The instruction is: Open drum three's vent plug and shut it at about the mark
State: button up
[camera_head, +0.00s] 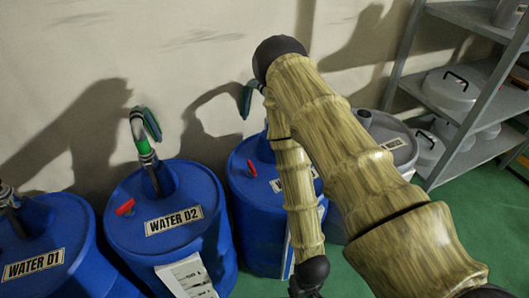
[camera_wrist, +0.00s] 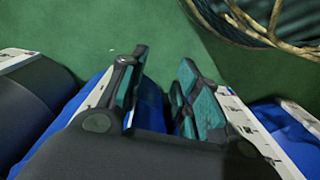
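Drum three is the blue drum (camera_head: 258,225) right of WATER 02 in the head view; my arm covers much of it, including most of its label. A small red vent plug (camera_head: 251,168) shows on its top, left of my arm. A pale strip runs down its front, partly hidden. In the wrist view my gripper (camera_wrist: 163,62) is open, its teal-padded fingers apart with nothing held. Blue surface shows below and between the fingers, with white marked strips at both sides.
Blue drums WATER 02 (camera_head: 215,240) and WATER 01 (camera_head: 72,260) stand to the left; WATER 02 has a red plug (camera_head: 124,207) and a hooked green hose (camera_head: 145,135). A grey drum (camera_head: 392,132) and metal shelves (camera_head: 465,120) stand right. Green floor (camera_head: 490,215) is clear at right.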

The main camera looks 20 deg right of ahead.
jog(key=w+a+r+y+p, duration=0.1)
jog(key=w+a+r+p, duration=0.1)
jog(key=w+r+p, duration=0.75)
jog(key=w+a+r+y+p, duration=0.15)
jog(key=w+r+p, duration=0.45)
jog(key=r+p, duration=0.65)
jog(key=shift+n+h, duration=0.4)
jog(key=shift+h, duration=0.25)
jog(key=w+r, duration=0.2)
jog(key=w, duration=0.1)
jog(key=w+r, duration=0.2)
jog(key=w, duration=0.2)
jog(key=w+a+r+b, duration=0.1)
jog(key=w+r, duration=0.1)
jog(key=w, duration=0.2)
jog(key=shift+r, duration=0.2)
notch_tip(320, 180, up, 7)
jog(key=h, duration=0.1)
send_over(252, 165)
jog(key=shift+f+p, duration=0.95)
jog(key=shift+f, duration=4.45)
grip_shut()
